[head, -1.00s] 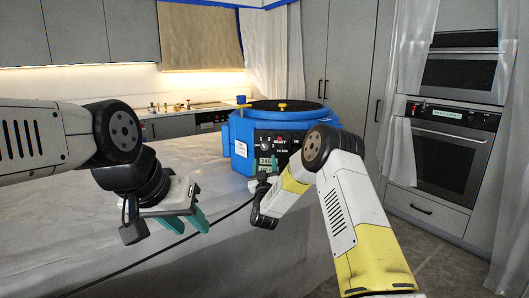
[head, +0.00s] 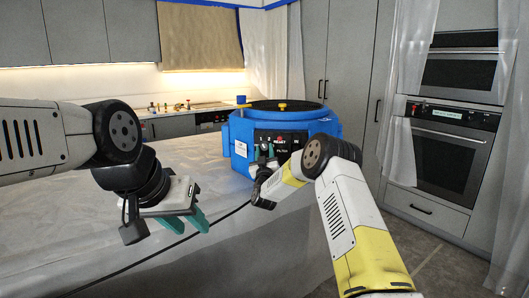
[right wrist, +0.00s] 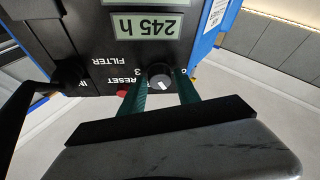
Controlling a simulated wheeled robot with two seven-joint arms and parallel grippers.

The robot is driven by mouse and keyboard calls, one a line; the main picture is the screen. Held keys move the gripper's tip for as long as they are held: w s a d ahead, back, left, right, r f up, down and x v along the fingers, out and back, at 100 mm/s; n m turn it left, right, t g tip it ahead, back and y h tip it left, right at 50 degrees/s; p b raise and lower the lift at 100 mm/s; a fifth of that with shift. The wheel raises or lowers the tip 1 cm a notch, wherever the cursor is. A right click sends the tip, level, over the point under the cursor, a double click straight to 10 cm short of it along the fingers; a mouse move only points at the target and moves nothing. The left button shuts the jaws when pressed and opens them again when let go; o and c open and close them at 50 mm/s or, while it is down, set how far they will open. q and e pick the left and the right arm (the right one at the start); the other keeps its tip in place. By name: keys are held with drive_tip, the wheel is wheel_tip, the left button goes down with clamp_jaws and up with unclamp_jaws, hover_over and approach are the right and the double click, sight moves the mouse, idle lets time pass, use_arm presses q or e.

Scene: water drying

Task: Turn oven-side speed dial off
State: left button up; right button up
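The blue machine (head: 238,150) stands on the covered counter, with a black control panel (head: 290,137) on its front. In the right wrist view the panel is upside down, and the small black dial (right wrist: 160,76) has a white pointer mark. My right gripper (head: 263,153) is at the panel. In the right wrist view its two green fingers (right wrist: 162,90) are apart, one on each side of the dial; I cannot tell whether they touch it. The gripper hides the dial in the head view. My left gripper (head: 186,222) is open and empty over the counter, away from the machine.
A red reset button (right wrist: 122,93) is close to the dial, and a display (right wrist: 147,24) reads 245 h. A wall oven (head: 450,150) is at the right. The counter's left side is clear.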

clamp_jaws()
drive_tip(key=shift+n+y, duration=0.4)
drive_tip(key=shift+n, duration=0.2)
drive_tip(key=n+g+y, duration=0.1)
drive_tip(key=n, duration=0.2)
drive_tip(key=n+y, duration=0.2)
drive_tip(key=n, duration=0.2)
drive_tip(key=shift+d+r+n+g, duration=0.2)
drive_tip(key=shift+n+g, duration=0.1)
drive_tip(key=shift+g, duration=0.1)
drive_tip(key=n+g, duration=0.1)
drive_tip(key=n, duration=0.2)
drive_tip(key=n+g+y, duration=0.1)
drive_tip(key=n, duration=0.2)
drive_tip(key=shift+d+r, duration=0.1)
drive_tip(key=shift+n, duration=0.3)
drive_tip(key=shift+o, duration=2.3)
unclamp_jaws()
